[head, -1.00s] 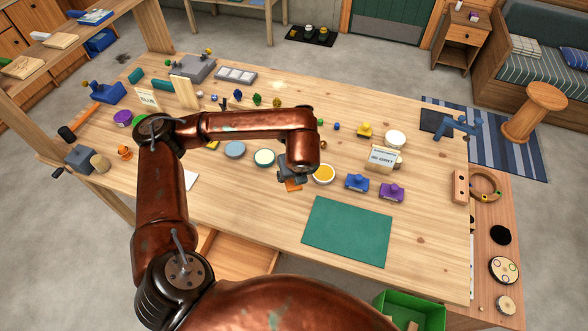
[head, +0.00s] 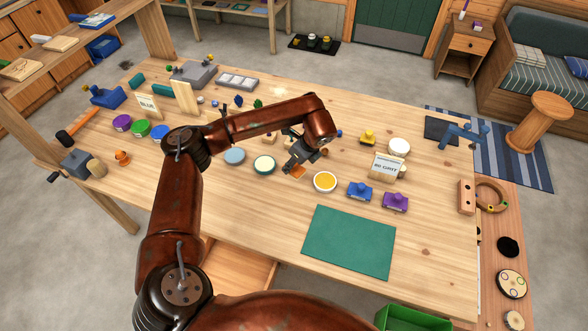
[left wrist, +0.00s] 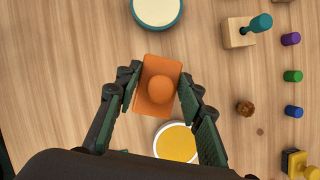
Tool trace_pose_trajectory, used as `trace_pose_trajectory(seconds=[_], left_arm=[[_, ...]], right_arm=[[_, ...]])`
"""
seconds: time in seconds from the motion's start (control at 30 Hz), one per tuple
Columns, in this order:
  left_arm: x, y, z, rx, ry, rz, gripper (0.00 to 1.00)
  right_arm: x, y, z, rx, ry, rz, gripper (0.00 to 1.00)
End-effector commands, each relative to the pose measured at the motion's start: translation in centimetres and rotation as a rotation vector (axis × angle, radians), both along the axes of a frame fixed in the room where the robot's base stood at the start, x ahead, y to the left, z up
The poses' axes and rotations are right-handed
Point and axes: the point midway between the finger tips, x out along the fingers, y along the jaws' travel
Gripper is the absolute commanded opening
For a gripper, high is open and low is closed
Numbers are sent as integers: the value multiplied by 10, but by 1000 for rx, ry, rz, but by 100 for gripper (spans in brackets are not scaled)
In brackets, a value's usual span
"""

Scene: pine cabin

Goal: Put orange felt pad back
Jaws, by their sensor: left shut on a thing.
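The orange felt pad (head: 294,173) is a small flat block with a round knob on top. In the left wrist view the orange pad (left wrist: 157,98) lies between the two fingers, knob toward the camera. My left gripper (head: 297,162) is shut on it, between the cream tin (head: 264,165) and the yellow tin (head: 325,182). I cannot tell how far the pad is above the table. A blue pad (head: 359,191) and a purple pad (head: 395,202) sit to the right, and a yellow pad (head: 368,138) further back. My right gripper is not in view.
A green mat (head: 349,242) lies at the front of the table. A sign reading 80 grit (head: 386,167) stands at the right, near a white round tin (head: 399,146). A grey-blue tin (head: 235,156) is at the left. Small coloured pieces stand behind my gripper.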

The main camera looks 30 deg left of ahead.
Motion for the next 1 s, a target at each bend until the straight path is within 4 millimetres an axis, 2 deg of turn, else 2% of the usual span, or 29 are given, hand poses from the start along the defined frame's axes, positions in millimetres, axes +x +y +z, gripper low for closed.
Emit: trace_pose_trajectory(seconds=[0.1,0.37,0.57,0.77,0.8,1.0], left_arm=[[10,5,-14,-1,0,1,16],[20,11,-28,-1,0,0,16],[20,11,-57,-1,2,-1,16],[21,11,-58,0,-1,-1,16],[21,11,-58,0,-1,-1,37],[20,11,-58,0,-1,-1,51]], right_arm=[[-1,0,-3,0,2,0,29],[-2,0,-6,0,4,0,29],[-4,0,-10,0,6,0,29],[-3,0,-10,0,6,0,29],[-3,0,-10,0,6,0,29],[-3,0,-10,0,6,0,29]])
